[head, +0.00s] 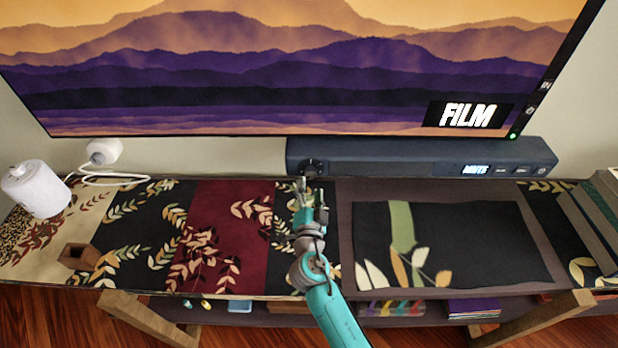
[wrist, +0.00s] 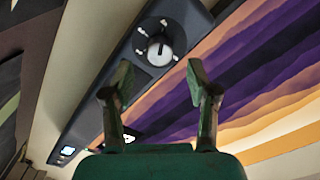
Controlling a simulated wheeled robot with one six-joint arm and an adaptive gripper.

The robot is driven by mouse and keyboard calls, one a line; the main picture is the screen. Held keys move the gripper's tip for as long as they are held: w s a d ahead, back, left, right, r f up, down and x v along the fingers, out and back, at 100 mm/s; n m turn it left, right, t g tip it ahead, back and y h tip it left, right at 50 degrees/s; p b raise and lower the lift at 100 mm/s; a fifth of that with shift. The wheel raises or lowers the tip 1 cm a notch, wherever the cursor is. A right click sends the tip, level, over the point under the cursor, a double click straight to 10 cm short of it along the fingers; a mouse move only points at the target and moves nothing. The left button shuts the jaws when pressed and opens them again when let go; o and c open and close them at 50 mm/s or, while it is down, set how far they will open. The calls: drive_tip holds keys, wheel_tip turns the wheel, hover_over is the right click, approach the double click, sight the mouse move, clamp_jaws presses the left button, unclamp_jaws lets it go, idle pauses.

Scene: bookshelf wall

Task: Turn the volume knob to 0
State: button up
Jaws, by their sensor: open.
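The volume knob (wrist: 159,50) is a round grey-white dial with a dark line on its face and pale marks around it. It sits at one end of the dark blue soundbar (wrist: 100,95). In the head view the soundbar (head: 410,156) lies below the television, with the knob (head: 312,166) at its left end, partly hidden by my gripper. My gripper (wrist: 158,76) is open and empty, its fingers apart just short of the knob in the wrist picture. In the head view my gripper (head: 308,186) is in front of the knob. I cannot tell whether it touches.
A large television (head: 270,70) hangs above, showing "FILM". A white cylinder (head: 36,188) and a white plug with cable (head: 103,151) are at left. A small brown box (head: 79,256) stands near the front left. Books (head: 596,210) are at right. The dark mat (head: 450,240) is clear.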

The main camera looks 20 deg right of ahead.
sight(311, 176)
drive_tip(key=shift+x, duration=2.45)
drive_tip(key=shift+s, duration=0.1)
clamp_jaws()
